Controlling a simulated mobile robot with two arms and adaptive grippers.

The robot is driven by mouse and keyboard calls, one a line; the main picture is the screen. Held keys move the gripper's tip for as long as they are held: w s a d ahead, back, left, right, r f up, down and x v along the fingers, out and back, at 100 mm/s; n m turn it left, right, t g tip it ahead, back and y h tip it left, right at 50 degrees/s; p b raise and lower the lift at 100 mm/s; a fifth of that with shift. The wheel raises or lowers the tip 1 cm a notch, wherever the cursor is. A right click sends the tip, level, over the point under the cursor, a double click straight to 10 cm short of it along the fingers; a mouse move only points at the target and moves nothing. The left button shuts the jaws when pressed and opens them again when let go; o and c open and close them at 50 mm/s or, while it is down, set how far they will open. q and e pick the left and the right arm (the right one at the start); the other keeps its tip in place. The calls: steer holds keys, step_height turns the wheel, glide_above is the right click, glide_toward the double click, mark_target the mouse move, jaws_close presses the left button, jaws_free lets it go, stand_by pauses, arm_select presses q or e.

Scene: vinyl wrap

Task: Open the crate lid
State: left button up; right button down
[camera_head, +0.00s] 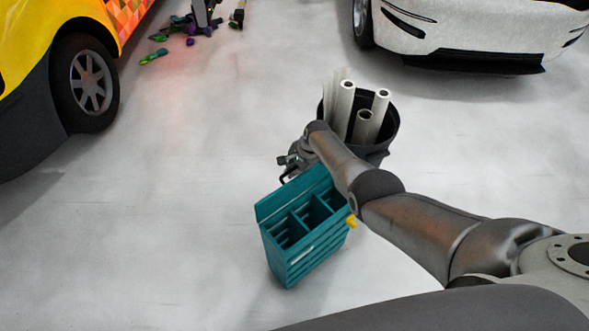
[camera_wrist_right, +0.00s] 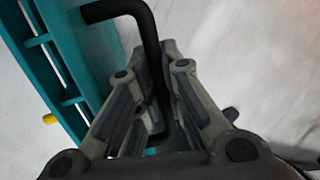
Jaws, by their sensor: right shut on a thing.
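The teal crate (camera_head: 306,262) stands on the floor in the middle of the head view. Its top is open, and divided compartments show inside. A teal panel, seemingly the lid (camera_head: 290,194), stands raised along the crate's far side. A black bent handle (camera_head: 288,174) shows by that panel, and it also shows in the right wrist view (camera_wrist_right: 122,8). My right gripper (camera_head: 293,160) is at the far side of the crate. In the right wrist view its fingers (camera_wrist_right: 160,75) are closed around the handle. My left gripper is out of view.
A dark bin (camera_head: 385,130) with several white rolls (camera_head: 345,105) stands just behind the crate. A yellow vehicle (camera_head: 30,70) is at the left, and a white car (camera_head: 470,30) is at the upper right. Small coloured items (camera_head: 180,30) lie far back. The floor left of the crate is clear.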

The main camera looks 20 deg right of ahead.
steer(key=c, duration=1.8)
jaws_free()
steer(key=shift+w+r, duration=0.1)
steer(key=shift+c, duration=0.2)
steer(key=shift+v, duration=6)
